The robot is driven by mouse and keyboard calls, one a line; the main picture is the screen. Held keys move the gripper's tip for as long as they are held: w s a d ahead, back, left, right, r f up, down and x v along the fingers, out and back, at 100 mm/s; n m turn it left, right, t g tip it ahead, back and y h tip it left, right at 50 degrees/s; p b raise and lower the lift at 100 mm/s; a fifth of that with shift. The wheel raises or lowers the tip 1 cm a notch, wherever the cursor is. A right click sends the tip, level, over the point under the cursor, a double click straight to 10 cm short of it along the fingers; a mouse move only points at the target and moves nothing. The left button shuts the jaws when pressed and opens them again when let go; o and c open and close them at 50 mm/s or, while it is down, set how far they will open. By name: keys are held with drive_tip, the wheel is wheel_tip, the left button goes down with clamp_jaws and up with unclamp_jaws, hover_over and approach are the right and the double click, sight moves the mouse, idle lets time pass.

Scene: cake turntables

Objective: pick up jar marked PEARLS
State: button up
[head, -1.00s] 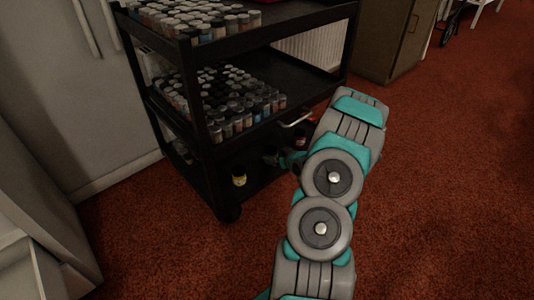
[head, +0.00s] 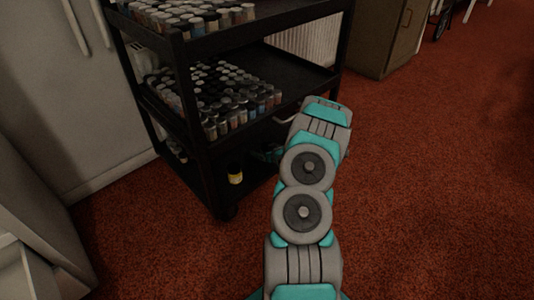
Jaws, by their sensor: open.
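A jar with a dark lid and a yellow label (head: 235,175) stands upright on the bottom shelf of the black cart, near its front corner. No label can be read from here, so I cannot tell which jar is marked PEARLS.
The black cart's middle shelf (head: 285,68) holds many small jars in rows, as does the top shelf. Red carpet (head: 440,180) is clear on the right.

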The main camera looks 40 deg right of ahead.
drive_tip(key=c, duration=1.5)
drive_tip(key=shift+r, duration=0.2)
